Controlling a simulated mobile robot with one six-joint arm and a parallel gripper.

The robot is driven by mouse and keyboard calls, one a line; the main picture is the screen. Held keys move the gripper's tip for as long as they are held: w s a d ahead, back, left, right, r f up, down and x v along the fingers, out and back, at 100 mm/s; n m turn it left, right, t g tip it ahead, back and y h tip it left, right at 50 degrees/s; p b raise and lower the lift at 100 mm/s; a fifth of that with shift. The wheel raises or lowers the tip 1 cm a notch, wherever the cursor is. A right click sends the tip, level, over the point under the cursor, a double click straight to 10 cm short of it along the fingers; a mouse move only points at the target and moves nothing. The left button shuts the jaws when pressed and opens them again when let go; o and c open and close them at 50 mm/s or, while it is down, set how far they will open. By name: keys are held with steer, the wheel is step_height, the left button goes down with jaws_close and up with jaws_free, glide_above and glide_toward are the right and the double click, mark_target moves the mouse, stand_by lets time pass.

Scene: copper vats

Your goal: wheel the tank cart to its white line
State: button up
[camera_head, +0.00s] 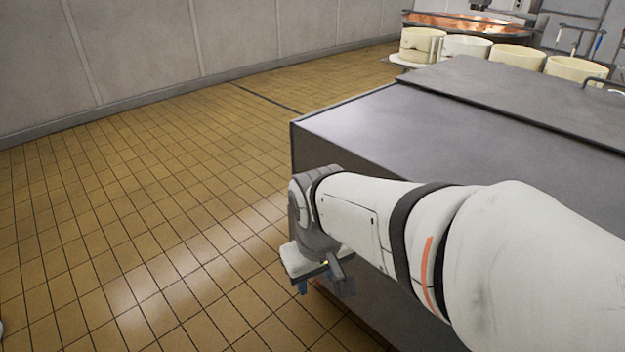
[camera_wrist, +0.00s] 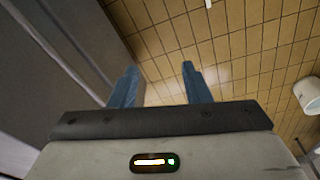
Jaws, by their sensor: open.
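A large grey metal box with a flat top (camera_head: 385,125) fills the right of the head view; I cannot tell whether it is the tank cart, and no wheels show. My gripper (camera_head: 323,287) hangs low beside its near left edge, pointing down over the tiles. In the wrist view my gripper (camera_wrist: 160,74) has its two blue fingers apart, with only floor between them. A grey metal side (camera_wrist: 75,50) runs close along the left finger. No white line on the floor can be made out with certainty.
Tiled floor (camera_head: 130,220) is open on the left up to the grey wall (camera_head: 150,50). A dark floor slot (camera_head: 268,97) lies behind. Cream round tubs (camera_head: 466,47) and a copper vat (camera_head: 455,22) stand at the back right. A white round object (camera_wrist: 308,94) is at the wrist view's right.

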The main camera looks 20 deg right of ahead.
steer(key=w+d+f+n+g+h+b, duration=0.15)
steer(key=d+f+n+g+h, duration=0.3)
steer(key=n, duration=0.45)
steer(key=w+d+f+n+g+h+b, duration=0.1)
steer(key=w+d+f+n+h, duration=0.1)
steer(key=d+f+n+h, duration=0.4)
steer(key=w+d+f+n+t+h+b, duration=0.2)
steer(key=w+d+f+n+t+h, duration=0.5)
steer(key=n, duration=1.4)
steer(key=d+g, duration=0.1)
steer(key=d, duration=0.1)
steer(key=w+d+f+g+y, duration=0.1)
steer(key=d, duration=0.2)
steer(key=w+d+f+g+y, duration=0.1)
steer(key=d, duration=0.2)
steer(key=shift+w+b, duration=0.2)
steer(key=shift+b, duration=0.2)
steer(key=shift+r, duration=0.1)
jaws_close()
